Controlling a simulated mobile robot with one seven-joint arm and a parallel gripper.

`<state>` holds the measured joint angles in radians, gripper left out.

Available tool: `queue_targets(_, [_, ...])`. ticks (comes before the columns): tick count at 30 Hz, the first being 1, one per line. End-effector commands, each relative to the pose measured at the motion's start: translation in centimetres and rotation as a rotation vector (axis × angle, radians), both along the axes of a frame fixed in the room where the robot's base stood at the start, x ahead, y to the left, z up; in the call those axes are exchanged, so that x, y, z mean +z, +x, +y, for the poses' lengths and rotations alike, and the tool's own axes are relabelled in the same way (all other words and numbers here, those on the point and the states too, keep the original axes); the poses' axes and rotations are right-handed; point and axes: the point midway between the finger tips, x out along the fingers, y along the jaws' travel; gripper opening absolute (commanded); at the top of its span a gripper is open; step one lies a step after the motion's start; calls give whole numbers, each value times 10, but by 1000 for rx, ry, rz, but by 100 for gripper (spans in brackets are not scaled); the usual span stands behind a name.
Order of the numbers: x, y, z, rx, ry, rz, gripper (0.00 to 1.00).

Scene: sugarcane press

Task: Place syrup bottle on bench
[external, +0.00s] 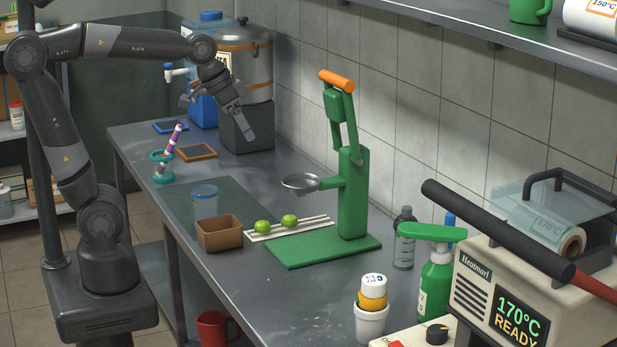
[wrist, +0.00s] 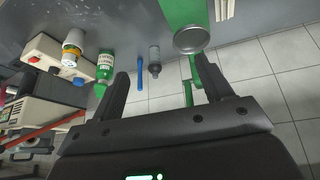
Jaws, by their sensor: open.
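No label naming syrup is readable, so I cannot tell which bottle is the syrup bottle. A small grey bottle with a dark cap (external: 404,240) stands upright on the bench (external: 300,335), right of the green press; it also shows in the wrist view (wrist: 154,57). A green pump bottle with a white label (external: 435,285) stands nearer the heat sealer and shows in the wrist view (wrist: 106,62). My gripper (external: 222,112) is raised over the far end of the bench, before the metal dispenser. In the wrist view its fingers (wrist: 163,68) are apart and empty.
The green press (external: 352,195) with its orange handle stands mid-bench. Limes (external: 289,220), a brown box (external: 219,233) and a clear cup (external: 205,203) lie left of it. Stacked cups (external: 371,310) and the heat sealer (external: 520,300) crowd the right end. A wall shelf (external: 480,38) runs above.

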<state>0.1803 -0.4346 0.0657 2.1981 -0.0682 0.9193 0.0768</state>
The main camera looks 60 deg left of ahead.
Motion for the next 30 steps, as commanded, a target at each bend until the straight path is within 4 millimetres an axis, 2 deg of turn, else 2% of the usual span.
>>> queue_targets(1, [-6, -20, 11, 30, 5, -9, 72])
queue_targets(6, [-31, -71, 34, 113, 32, -25, 72])
queue_targets(9, [-43, -91, 42, 147, 46, -31, 72])
queue_targets(12, [-52, -102, 47, 168, 54, -34, 72])
queue_targets(16, [-56, -107, 48, 178, 58, -34, 72])
queue_targets(30, [-55, -107, 48, 177, 58, -34, 72])
